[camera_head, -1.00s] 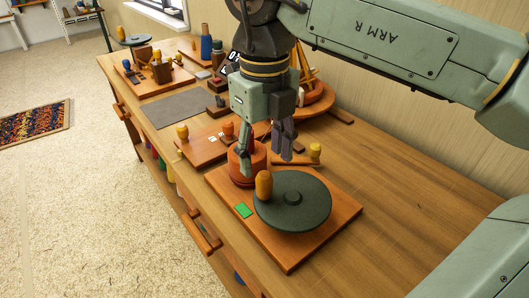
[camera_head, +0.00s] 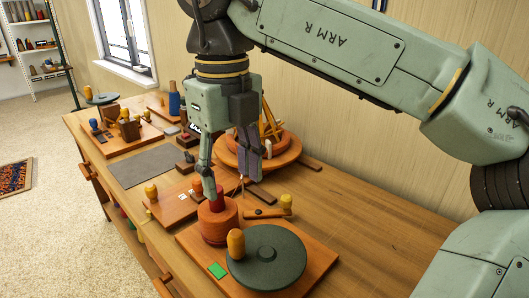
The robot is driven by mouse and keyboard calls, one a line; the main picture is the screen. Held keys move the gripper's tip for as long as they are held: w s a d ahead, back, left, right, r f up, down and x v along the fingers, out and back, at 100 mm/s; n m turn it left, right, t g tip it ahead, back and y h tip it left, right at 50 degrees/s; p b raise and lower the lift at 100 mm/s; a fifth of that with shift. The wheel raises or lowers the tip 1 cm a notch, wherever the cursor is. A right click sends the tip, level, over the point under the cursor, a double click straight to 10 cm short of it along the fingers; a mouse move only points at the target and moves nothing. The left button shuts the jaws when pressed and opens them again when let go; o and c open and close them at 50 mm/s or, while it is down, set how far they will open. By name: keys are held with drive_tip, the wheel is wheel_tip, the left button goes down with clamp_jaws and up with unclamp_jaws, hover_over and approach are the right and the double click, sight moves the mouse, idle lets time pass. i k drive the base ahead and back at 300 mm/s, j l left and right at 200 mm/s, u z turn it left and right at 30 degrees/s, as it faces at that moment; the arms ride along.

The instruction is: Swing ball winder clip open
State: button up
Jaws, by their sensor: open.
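The ball winder stands on an orange-brown wooden board (camera_head: 310,262) at the front of the bench. It has an orange-red drum (camera_head: 217,222) with a red spindle, a dark green disc (camera_head: 277,254) with an orange knob (camera_head: 236,244), and a green tag (camera_head: 217,271). My gripper (camera_head: 230,185) points down, open and empty, above and behind the drum. Its left finger overlaps the spindle in the picture; I cannot tell whether they touch.
Behind my gripper is a round wooden stand (camera_head: 285,153). A grey mat (camera_head: 142,168) and several small tools lie further back. The bench (camera_head: 370,232) is clear to the right, beside the wall.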

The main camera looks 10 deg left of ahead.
sight(286, 202)
drive_tip(key=k, duration=1)
